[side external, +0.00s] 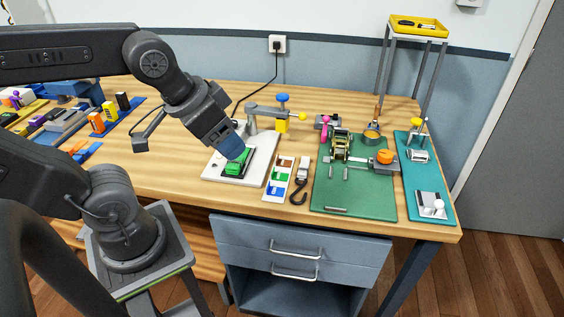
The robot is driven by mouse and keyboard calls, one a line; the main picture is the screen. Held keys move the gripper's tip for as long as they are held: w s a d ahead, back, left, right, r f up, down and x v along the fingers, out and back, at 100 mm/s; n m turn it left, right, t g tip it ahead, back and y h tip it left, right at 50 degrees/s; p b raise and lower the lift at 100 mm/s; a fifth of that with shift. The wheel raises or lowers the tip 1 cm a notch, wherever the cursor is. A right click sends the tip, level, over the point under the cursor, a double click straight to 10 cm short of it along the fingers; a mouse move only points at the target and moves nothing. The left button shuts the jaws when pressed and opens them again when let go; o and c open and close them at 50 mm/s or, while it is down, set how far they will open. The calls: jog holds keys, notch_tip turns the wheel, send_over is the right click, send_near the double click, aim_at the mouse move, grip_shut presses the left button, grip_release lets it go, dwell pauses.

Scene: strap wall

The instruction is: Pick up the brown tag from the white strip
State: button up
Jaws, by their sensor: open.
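The white strip (267,195) lies on the wooden bench near its front edge, just right of a white plate. The brown tag (283,162) is at the far end of the strip. A green tag (280,174) and a blue tag (277,189) lie nearer on the same strip. My gripper (238,158) has blue fingers and points down over the white plate, left of the strip. It is open; its fingertips are close to a green block (237,167), and I cannot tell whether they touch it.
The white plate (212,174) lies under my gripper. A black hook (299,190) is just right of the strip. A green board (328,195) with metal fixtures and a teal board (440,180) fill the right side.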

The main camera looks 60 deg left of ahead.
jog(key=w+a+f+m+g, duration=0.1)
jog(key=w+a+m+g, duration=0.3)
jog(key=w, duration=0.6)
jog(key=m+g, duration=0.2)
jog(key=m, duration=0.3)
send_over(278, 157)
jog(key=s, duration=0.1)
notch_tip(278, 157, down, 18)
jog(key=shift+s+r, duration=0.1)
jog(key=shift+r, duration=0.15)
jog(key=shift+w+f, duration=0.2)
jog(key=shift+f, duration=0.75)
jog(key=shift+w+f, duration=0.15)
jog(key=shift+f, duration=0.85)
jog(key=shift+w+f, duration=0.2)
jog(key=shift+f, duration=0.75)
jog(key=c, duration=1.1)
jog(key=shift+o, duration=0.2)
jog(key=shift+r, duration=0.1)
